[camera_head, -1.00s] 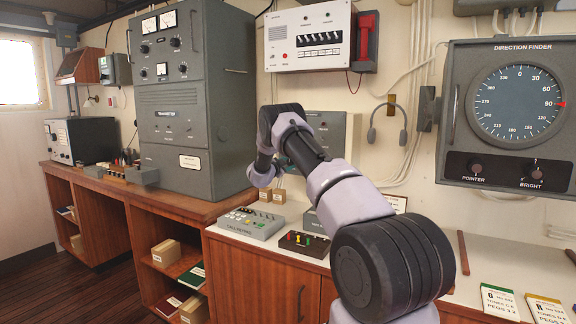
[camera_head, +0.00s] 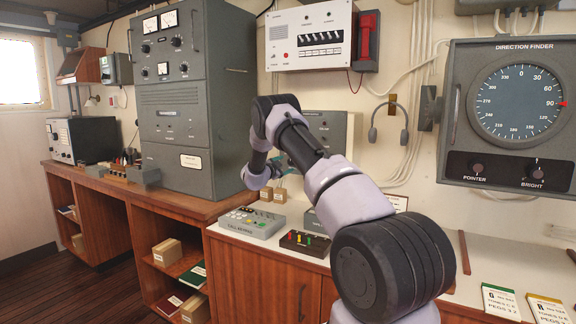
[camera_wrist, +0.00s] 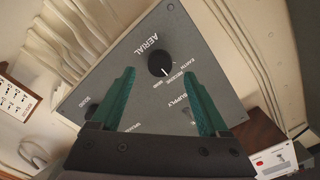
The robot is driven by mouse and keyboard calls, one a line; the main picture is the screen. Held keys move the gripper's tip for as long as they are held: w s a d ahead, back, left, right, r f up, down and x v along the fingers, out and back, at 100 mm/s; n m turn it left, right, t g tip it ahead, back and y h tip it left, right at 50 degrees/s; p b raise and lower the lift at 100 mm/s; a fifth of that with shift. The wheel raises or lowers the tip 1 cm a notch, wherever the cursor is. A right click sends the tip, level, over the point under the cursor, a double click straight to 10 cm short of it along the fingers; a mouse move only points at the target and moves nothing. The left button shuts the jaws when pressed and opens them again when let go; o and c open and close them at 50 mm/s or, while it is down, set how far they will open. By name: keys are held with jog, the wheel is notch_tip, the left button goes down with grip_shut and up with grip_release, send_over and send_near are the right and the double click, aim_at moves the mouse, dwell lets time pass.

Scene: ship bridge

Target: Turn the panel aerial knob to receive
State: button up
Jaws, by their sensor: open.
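The grey aerial panel (camera_wrist: 215,85) fills the middle of the wrist view, tilted in the picture. Its round black AERIAL knob (camera_wrist: 161,63) has a white mark on its lower edge. Small labels EARTH, RECEIVE and SEND sit beside it; I cannot tell surely which one the mark meets. My gripper (camera_wrist: 160,74) is open, with one green finger on either side of the knob in the picture. Whether the fingers touch the panel or knob is unclear. In the head view, the panel (camera_head: 326,127) is partly hidden behind my arm, and my gripper is mostly hidden.
A second black knob (camera_wrist: 91,110) and a SUPPLY switch (camera_wrist: 187,112) are on the same panel. A headset (camera_head: 388,122) hangs right of it. A tall grey cabinet (camera_head: 205,100) stands left.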

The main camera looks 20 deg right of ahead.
jog(key=v, duration=0.7)
jog(key=s+a+r+n+t+y, duration=0.1)
jog(key=s+a+r+n+y, duration=0.15)
jog(key=r, duration=0.55)
jog(key=s+a+r+n+t+y, duration=0.15)
jog(key=r+y, duration=0.25)
jog(key=r, duration=0.4)
jog(key=s+a+r+n+y, duration=0.4)
jog(key=s+a+r+y, duration=0.25)
jog(key=s+r, duration=0.4)
jog(key=s+a+n+g+y, duration=0.1)
jog(key=s+a+n+y, duration=0.15)
jog(key=s, duration=0.75)
jog(key=s+a+n+g+y, duration=0.1)
jog(key=s+a+n+g, duration=0.15)
jog(key=s, duration=0.75)
jog(key=s+f+n+g, duration=0.1)
jog(key=s+f, duration=0.2)
jog(key=s, duration=0.7)
jog(key=s+f+n+g, duration=0.1)
jog(key=s+f+g, duration=0.1)
jog(key=s, duration=0.8)
jog(key=shift+s+a+f, duration=0.2)
jog(key=shift+a+f, duration=0.2)
jog(key=shift+f, duration=0.45)
